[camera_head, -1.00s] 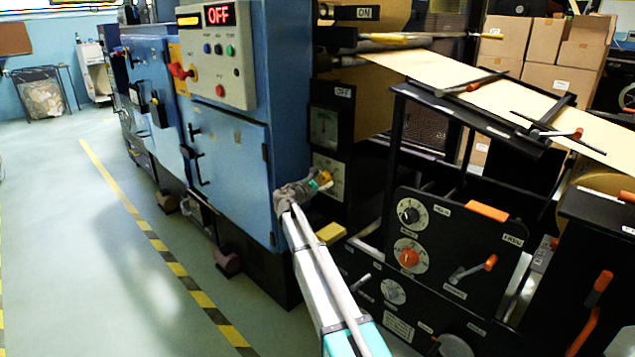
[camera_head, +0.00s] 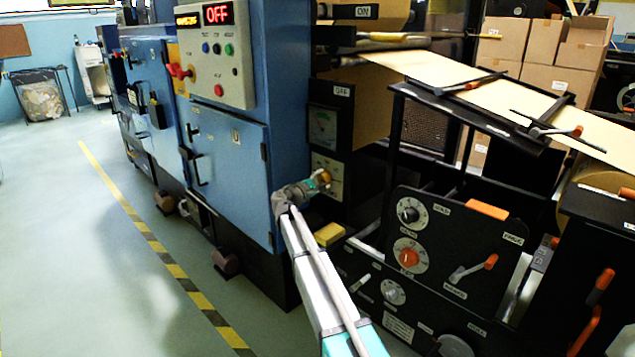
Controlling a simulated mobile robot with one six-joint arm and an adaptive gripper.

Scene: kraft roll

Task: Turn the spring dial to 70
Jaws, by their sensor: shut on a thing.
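A white dial plate (camera_head: 334,166) with a brass-coloured knob (camera_head: 323,178) sits low on the black panel beside the blue cabinet, under a round-scaled gauge (camera_head: 322,127). I take it for the spring dial, but its label and numbers are too small to read. My gripper (camera_head: 317,183) reaches it from the front left and is shut on the knob. The fingers and wrist hide part of the knob and the plate's lower left, so the setting cannot be read.
A black panel with a black knob (camera_head: 409,214), an orange knob (camera_head: 408,257) and an orange-handled crank (camera_head: 475,268) stands at right. The floor at left is clear.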

